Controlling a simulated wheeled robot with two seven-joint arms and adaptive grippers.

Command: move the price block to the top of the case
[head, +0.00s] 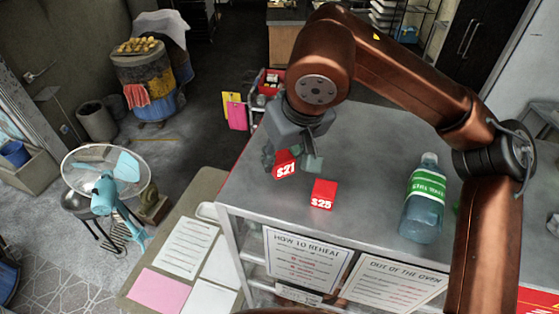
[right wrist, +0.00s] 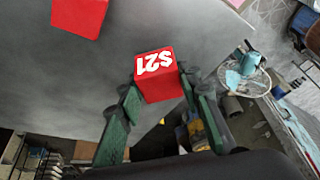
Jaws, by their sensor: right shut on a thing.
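My right gripper (head: 291,160) is shut on a red price block marked $21 (head: 285,170). The right wrist view shows this block (right wrist: 157,68) between the green finger pads, its number face showing. The block is over the left part of the grey case top (head: 370,160); I cannot tell whether it touches the surface. A second red price block, marked $25 (head: 323,194), sits on the case top just right of and nearer than the held one. It also shows in the right wrist view (right wrist: 79,15). My left gripper is not in view.
A clear bottle with a green label (head: 424,200) stands on the right of the case top. Signs (head: 305,262) hang on the case front. A lower counter with papers (head: 187,248) is at left, beside a fan (head: 107,185). The middle of the case top is clear.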

